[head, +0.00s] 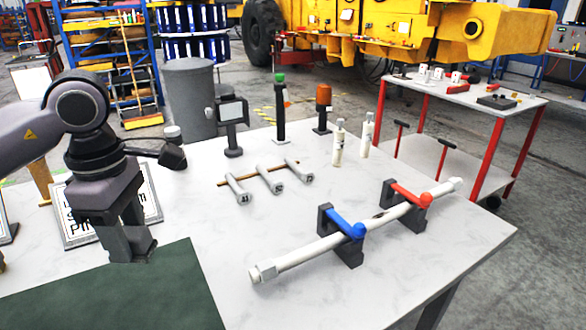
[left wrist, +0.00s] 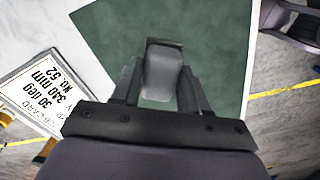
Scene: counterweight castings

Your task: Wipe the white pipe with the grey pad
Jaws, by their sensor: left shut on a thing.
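The white pipe (head: 300,254) lies slantwise across the right part of the table, held in two dark stands. One stand has a blue clamp (head: 346,226), the other a red clamp (head: 411,196). A dark mark shows on the pipe between the clamps. My left gripper (head: 130,238) points down at the left, well apart from the pipe. It is shut on the grey pad (left wrist: 162,72), which sits between its fingers in the left wrist view, over the green mat. My right gripper is in neither view.
The dark green mat (head: 120,295) covers the front left. A printed sign (left wrist: 42,95) lies beside it. Three grey cylinders on a brown rod (head: 262,176), two white bottles (head: 338,145) and several upright tools stand farther back. Bare white tabletop lies between mat and pipe.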

